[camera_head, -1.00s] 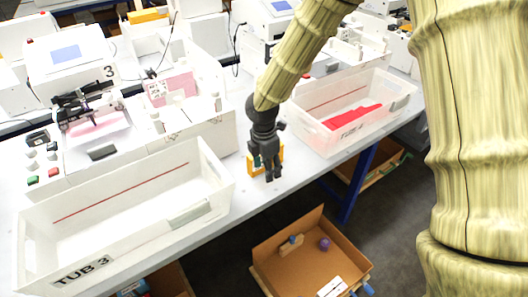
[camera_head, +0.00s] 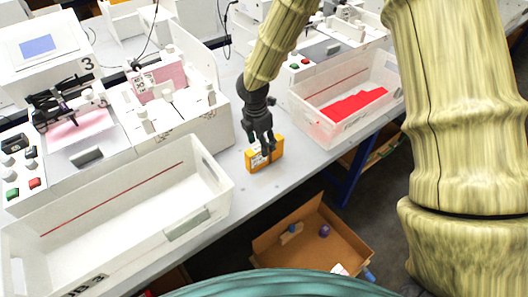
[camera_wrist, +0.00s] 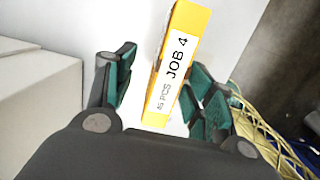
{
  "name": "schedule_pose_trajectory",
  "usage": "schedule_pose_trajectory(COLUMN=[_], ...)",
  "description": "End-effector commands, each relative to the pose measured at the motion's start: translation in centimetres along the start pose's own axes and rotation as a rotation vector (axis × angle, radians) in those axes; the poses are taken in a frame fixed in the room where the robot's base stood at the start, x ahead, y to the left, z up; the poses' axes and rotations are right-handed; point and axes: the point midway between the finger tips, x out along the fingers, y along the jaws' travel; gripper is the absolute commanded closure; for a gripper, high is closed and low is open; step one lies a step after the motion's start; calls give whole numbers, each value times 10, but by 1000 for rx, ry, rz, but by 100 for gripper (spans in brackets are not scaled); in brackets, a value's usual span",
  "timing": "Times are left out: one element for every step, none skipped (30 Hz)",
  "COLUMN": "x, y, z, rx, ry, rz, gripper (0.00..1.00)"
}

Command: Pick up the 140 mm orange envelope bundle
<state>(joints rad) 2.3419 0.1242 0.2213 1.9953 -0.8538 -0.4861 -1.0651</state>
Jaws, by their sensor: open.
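The orange envelope bundle (camera_head: 262,155) stands on the white table between the two tubs, near the front edge. In the wrist view the bundle (camera_wrist: 176,62) is a narrow yellow-orange block with a white label reading "JOB 4" and "45 PCS". There is a gap beside each finger; I cannot tell how deep the fingers reach.
An empty white tub (camera_head: 205,215) stands left of the bundle, and another tub (camera_head: 385,82) with red pieces inside stands right. Plotter machines (camera_head: 70,110) line the back. An open cardboard box (camera_head: 345,240) lies below the table's front edge. Yellow cables (camera_wrist: 258,125) hang at right in the wrist view.

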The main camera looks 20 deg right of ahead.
Motion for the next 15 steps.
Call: schedule_pose_trajectory(x=[4,5,7,8,10,12,14,17,21,25,29,34,37,41,46], y=[0,0,0,0,0,-1,-1,-2,-3,-4,-5,-6,-7,-7,-7], z=[0,0,0,0,0,0,0,0,1,1,2,2,3,3,3], rx=[-1,-1,-1,-1,-2,-2,-3,-4,-4,-4,-3,-4,-5,-5,-4], ry=[0,-1,0,0,0,0,0,-1,-1,-1,0,-1,-1,0,0], rz=[-1,-1,0,0,0,0,0,-1,-2,-2,-2,-2,-2,-1,-1], gripper=[46,46,46,46,46,46,46,46,46,46,46,46,46,46,46])
